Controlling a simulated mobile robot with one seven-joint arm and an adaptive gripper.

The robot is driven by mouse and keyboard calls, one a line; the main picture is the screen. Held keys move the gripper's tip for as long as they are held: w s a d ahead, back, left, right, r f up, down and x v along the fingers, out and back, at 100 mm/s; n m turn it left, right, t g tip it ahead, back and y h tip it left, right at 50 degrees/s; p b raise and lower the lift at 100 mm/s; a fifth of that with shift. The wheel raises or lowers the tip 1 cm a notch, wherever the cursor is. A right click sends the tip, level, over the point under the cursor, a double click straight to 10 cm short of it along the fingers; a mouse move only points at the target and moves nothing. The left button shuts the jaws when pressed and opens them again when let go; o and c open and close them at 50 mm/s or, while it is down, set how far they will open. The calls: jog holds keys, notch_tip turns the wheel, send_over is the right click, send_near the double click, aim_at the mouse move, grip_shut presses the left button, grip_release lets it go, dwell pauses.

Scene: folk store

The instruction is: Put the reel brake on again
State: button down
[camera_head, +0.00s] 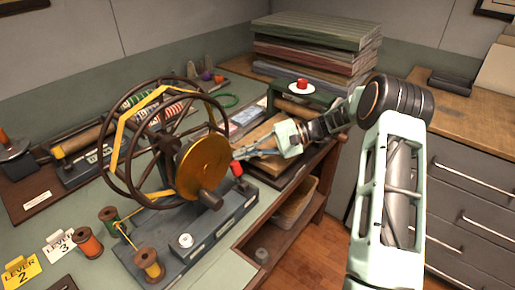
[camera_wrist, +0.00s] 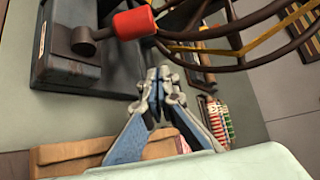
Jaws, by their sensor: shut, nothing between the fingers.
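The reel is a large dark wheel (camera_head: 128,150) with yellow thread and a round gold disc (camera_head: 203,167), standing on a dark base (camera_head: 207,232). A red-tipped lever (camera_head: 237,169), which looks like the brake handle, sticks up beside the disc. In the wrist view its red grip (camera_wrist: 133,24) lies near the top, on a dark arm from the base. My gripper (camera_head: 241,155) is shut and empty just behind the red grip. In the wrist view the fingertips (camera_wrist: 158,76) meet below the grip, apart from it. Whether the brake touches the disc cannot be told.
Thread spools (camera_head: 88,243) stand at the front left near yellow and white lever cards (camera_head: 20,273). A white knob (camera_head: 185,240) sits on the base. A red button on a white disc (camera_head: 302,87) and stacked boards (camera_head: 315,45) are behind my gripper.

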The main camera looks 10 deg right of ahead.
aim_at(238, 163)
jog(key=shift+s+a+r+p, duration=0.1)
jog(key=shift+s+r, duration=0.05)
jog(key=shift+s, duration=0.45)
jog(key=shift+s+a+r+p, duration=0.1)
jog(key=shift+s+a+r, duration=0.05)
jog(key=shift+s, duration=0.45)
jog(key=shift+s+a+r+p, duration=0.1)
jog(key=shift+s+r, duration=0.05)
jog(key=shift+s, duration=0.45)
jog(key=shift+s+d+n+y+b, duration=0.2)
jog(key=shift+n+y+b, duration=0.1)
jog(key=shift+b, duration=0.5)
jog(key=d+n+y+b, duration=0.1)
jog(key=b, duration=0.2)
jog(key=shift+s+t, duration=0.35)
jog(key=shift+t, duration=0.05)
jog(key=n+y+b, duration=0.1)
jog(key=s+d+y+b, duration=0.1)
jog(key=b, duration=0.1)
jog(key=shift+s+r+n, duration=0.1)
jog(key=shift+r+n, duration=0.05)
jog(key=shift+n, duration=0.25)
jog(key=shift+s+d+r+n+y+b, duration=0.15)
jog(key=shift+s+d+n+y+b, duration=0.15)
jog(key=shift+n+y+b, duration=0.4)
jog(key=shift+s+d+r, duration=0.15)
jog(key=shift+s+d, duration=0.2)
jog(key=shift+s, duration=0.1)
jog(key=shift+s+d, duration=0.15)
jog(key=shift+d, duration=0.05)
